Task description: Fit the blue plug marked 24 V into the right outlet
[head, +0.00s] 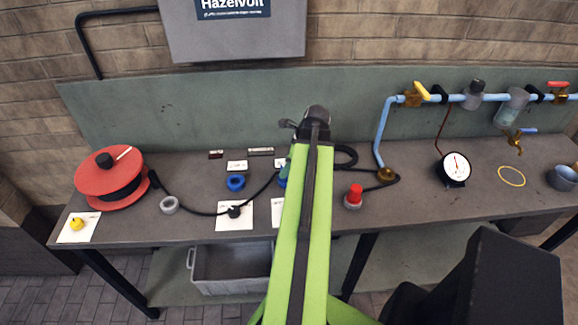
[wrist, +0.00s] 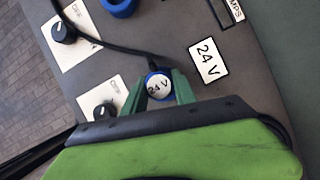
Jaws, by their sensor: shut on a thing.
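The blue plug (wrist: 158,86) has a round white top marked 24 V, with a dark cord leading off it. My gripper (wrist: 158,92) is shut on it, a green finger on each side, in the wrist view. A white card marked 24 V (wrist: 208,60) lies beside it. A blue ring-shaped outlet (head: 235,182) sits to the left, and its edge also shows in the wrist view (wrist: 118,6). My arm hides the gripper in the head view, where a bit of blue shows at its left edge. The right outlet is not clearly seen; I cannot tell whether the plug is in it.
Switch knobs on white OFF cards (head: 235,212) stand in front of the outlets. A red cable reel (head: 108,178), a grey ring (head: 169,204) and a red-topped button (head: 354,195) stand on the bench. A gauge (head: 455,168) and blue pipes are at right.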

